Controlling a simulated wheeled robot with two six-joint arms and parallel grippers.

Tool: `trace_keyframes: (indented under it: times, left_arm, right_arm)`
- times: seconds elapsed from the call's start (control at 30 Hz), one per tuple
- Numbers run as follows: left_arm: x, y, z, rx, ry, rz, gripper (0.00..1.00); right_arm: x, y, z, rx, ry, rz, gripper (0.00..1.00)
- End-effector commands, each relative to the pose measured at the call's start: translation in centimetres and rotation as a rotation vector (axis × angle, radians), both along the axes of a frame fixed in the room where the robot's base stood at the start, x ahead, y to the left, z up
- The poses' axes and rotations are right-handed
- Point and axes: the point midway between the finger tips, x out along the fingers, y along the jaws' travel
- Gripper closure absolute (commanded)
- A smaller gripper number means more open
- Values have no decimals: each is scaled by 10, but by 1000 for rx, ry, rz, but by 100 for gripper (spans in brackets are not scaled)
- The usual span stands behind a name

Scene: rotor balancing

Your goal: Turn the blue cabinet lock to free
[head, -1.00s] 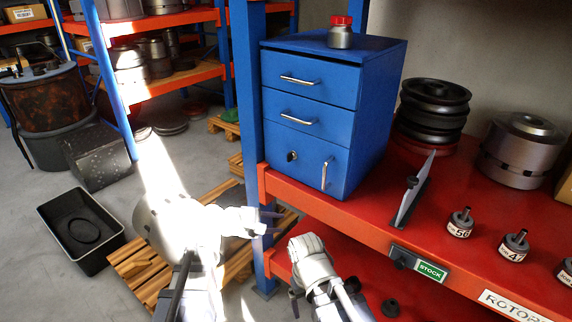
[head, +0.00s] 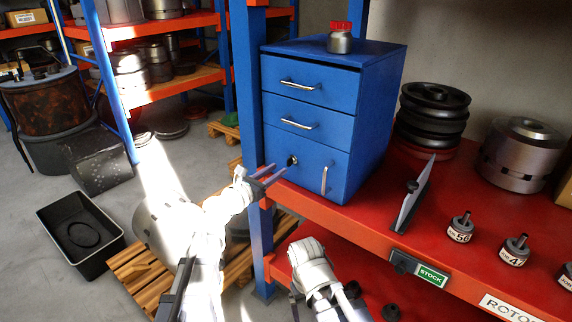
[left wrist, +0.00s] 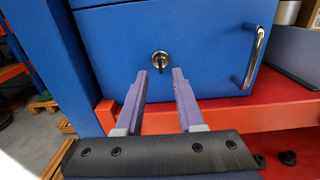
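The blue cabinet (head: 310,115) stands on the red shelf with two drawers above a lower door. The lock (head: 292,160) is a small round metal piece at the upper left of the lower door; it also shows in the left wrist view (left wrist: 160,60). My left gripper (head: 279,172) is open and empty, its two fingers pointing at the lock from just in front. In the left wrist view the fingertips (left wrist: 161,72) are apart, just below the lock, and do not appear to touch it. My right gripper is low in the head view, and its fingers are not clearly visible.
A blue upright post (head: 248,90) stands just left of the cabinet. The door's vertical handle (head: 325,177) is right of the lock. A red-capped jar (head: 340,38) sits on top of the cabinet. A tilted plate (head: 412,195) and labelled rotors (head: 460,226) stand to the right on the red shelf.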

Motion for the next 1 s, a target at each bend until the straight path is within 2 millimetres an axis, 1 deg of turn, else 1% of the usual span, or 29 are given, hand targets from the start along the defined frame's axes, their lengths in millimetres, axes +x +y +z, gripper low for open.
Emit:
trace_keyframes:
  times: [0.03,0.2,0.3,0.4,0.63,0.67,0.9,0.97,1.0]
  left_arm:
    - [9,-5,0,1,-1,-1,62]
    - [30,-22,0,1,-1,-1,62]
    - [40,-30,0,1,-1,-2,62]
    - [44,-34,0,2,-1,-1,62]
    - [44,-34,0,2,0,0,62]
    - [44,-34,0,2,0,0,65]
    - [44,-34,0,2,0,0,92]
    - [44,-34,0,2,0,0,98]
    - [44,-34,0,2,0,0,100]
  right_arm:
    - [0,0,0,0,0,0,12]
    - [0,0,0,0,0,0,12]
    - [0,0,0,0,0,0,12]
    - [0,0,0,0,0,0,12]
    - [0,0,0,0,0,0,12]
    - [0,0,0,0,0,0,12]
    - [0,0,0,0,0,0,12]
    - [0,0,0,0,0,0,12]
    - [0,0,0,0,0,0,12]
